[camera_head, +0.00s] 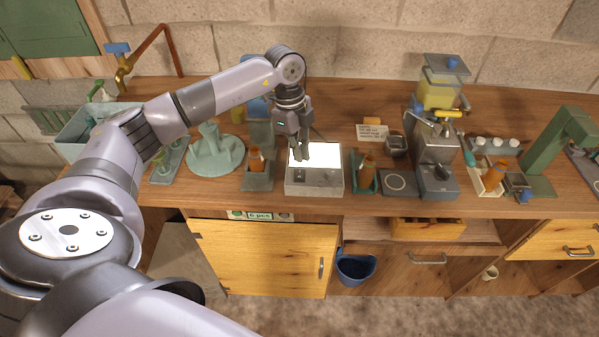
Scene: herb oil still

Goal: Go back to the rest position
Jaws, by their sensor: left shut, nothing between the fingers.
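My left gripper (302,154) is above the workbench, at the end of my left arm, which comes in from the left. Its fingers are shut and hold nothing. The fingertips point down in front of the lit white panel of a grey box (315,187). I cannot tell whether they touch the box. My right gripper does not show.
The wooden bench (220,193) runs along a block wall. Brown bottles stand in holders left (256,160) and right (366,168) of the box. A green round stand (214,152) is farther left. A grey machine with a yellow vessel (438,90) rises at the right.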

